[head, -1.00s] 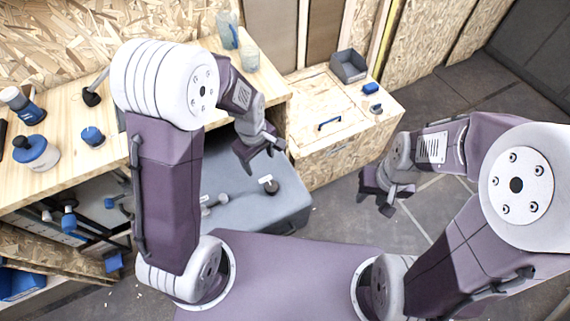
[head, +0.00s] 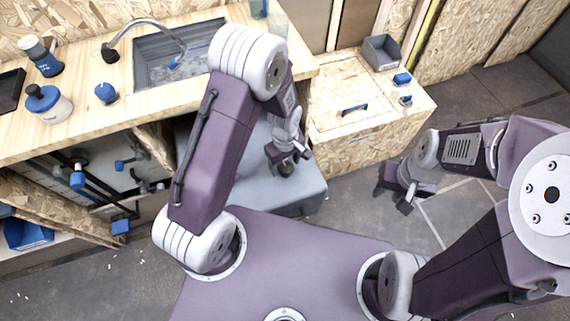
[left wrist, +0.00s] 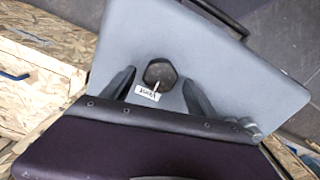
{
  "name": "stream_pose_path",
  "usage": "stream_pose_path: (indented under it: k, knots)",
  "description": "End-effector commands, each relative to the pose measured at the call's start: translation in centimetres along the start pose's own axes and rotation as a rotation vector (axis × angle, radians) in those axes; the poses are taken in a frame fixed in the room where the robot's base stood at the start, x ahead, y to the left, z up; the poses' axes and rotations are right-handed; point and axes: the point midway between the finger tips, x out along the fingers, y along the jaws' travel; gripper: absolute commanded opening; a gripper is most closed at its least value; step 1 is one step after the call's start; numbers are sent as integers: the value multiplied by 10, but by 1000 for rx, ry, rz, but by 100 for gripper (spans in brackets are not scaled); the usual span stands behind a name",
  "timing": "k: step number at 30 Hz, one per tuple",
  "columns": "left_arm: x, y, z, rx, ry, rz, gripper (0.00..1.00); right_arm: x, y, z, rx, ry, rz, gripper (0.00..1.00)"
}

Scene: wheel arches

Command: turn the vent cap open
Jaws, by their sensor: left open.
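The vent cap (left wrist: 160,72) is a dark, many-sided knob on top of a grey-blue tank (left wrist: 232,68), with a white printed label beside it in the left wrist view. My left gripper (left wrist: 158,92) is open, and its two dark fingers reach toward the tank on either side of the cap in that view. I cannot tell whether they touch it. In the head view the left gripper (head: 288,160) is over the tank (head: 300,196), and the cap (head: 285,169) is partly hidden below it. My right gripper (head: 393,197) is open and empty above the floor.
A wooden counter (head: 85,122) with a sink (head: 170,68) and blue-lidded jar (head: 48,104) is at the left. A wooden chest (head: 335,118) with a grey bin (head: 381,52) is behind the tank. Floor (head: 465,75) is clear at the right.

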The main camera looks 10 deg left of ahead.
Motion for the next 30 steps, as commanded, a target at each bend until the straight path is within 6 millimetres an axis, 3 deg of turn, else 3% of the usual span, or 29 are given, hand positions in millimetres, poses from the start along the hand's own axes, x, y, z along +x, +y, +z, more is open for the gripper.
stream_pose_path:
  k: [7,14,23,30]
  knots:
    - [1,0,0,0,0,1,68,0,0,0,0,0,0,36]
    - [1,0,0,0,0,1,5,0,0,0,0,0,0,36]
    - [0,0,0,42,0,0,6,-4,0,0,0,0,0,36]
    - [-1,1,0,193,-1,-1,6,-14,0,-2,0,0,0,36]
